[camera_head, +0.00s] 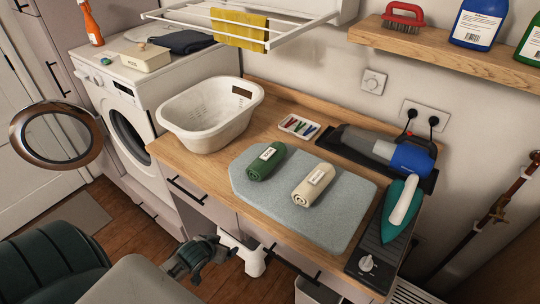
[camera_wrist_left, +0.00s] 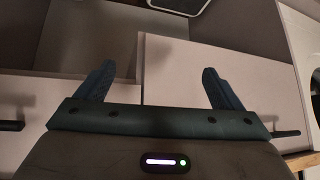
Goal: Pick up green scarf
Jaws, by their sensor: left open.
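A rolled green scarf (camera_head: 266,163) with a white label lies on the grey-blue mat (camera_head: 255,192) on the wooden counter. A rolled cream scarf (camera_head: 313,184) with a label lies to its right on the same mat, apart from it. My left gripper (camera_head: 224,246) is in front of the counter, below its edge and short of the mat, with nothing between its fingers. In the left wrist view my left gripper (camera_wrist_left: 158,85) is open and empty, facing pale cabinet fronts. The scarf does not show in that view. My right gripper is not in view.
A white laundry basket (camera_head: 212,112) stands left of the mat. A small tray of coloured pegs (camera_head: 299,127), a handheld vacuum (camera_head: 385,150) and a green iron (camera_head: 401,209) lie behind and right. The washer door (camera_head: 56,135) hangs open at left.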

